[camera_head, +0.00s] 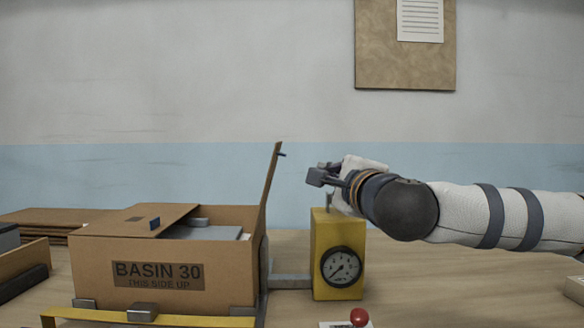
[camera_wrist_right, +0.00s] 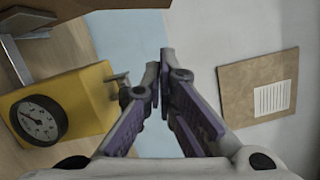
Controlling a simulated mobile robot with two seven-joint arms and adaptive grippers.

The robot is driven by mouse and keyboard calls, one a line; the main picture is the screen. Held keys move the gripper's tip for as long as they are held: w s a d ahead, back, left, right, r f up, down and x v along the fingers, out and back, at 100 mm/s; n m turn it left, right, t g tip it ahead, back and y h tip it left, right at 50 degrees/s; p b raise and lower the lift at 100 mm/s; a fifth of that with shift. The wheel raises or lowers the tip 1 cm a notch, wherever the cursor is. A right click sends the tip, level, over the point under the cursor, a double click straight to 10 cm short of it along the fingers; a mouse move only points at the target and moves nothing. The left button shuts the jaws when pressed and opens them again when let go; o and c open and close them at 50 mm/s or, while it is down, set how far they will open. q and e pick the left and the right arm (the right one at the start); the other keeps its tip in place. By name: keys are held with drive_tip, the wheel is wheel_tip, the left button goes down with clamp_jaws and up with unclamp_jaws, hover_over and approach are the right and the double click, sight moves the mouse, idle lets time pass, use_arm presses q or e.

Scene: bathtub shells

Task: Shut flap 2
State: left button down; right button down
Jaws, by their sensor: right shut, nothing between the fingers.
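A cardboard box (camera_head: 190,290) labelled "BASIN 30" stands at the left of the head view. Its left flap (camera_head: 140,218) lies folded over part of the opening, with a dark patch on it. Its right flap (camera_head: 269,182) stands nearly upright, leaning slightly outward. I see no number on either flap. Grey contents (camera_head: 205,232) show in the opening. My right gripper (camera_head: 316,177) is shut and empty, to the right of the upright flap and apart from it, at about its upper half. In the wrist view its fingers (camera_wrist_right: 160,72) point up the picture. My left gripper is out of view.
A yellow gauge block (camera_head: 323,240) stands right of the box, just below my right gripper; it also shows in the wrist view (camera_wrist_right: 88,95). A red knob (camera_head: 359,317) is in front. Flat cardboard (camera_head: 45,222) lies at left. The table at right is mostly clear.

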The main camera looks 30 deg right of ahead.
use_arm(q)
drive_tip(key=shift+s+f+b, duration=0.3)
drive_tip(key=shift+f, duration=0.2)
use_arm(e)
drive_tip(key=w+a+r, duration=0.1)
drive_tip(key=w+a, duration=0.1)
drive_tip(key=w, duration=0.5)
drive_tip(key=shift+w+r, duration=0.15)
drive_tip(key=shift+w, duration=0.05)
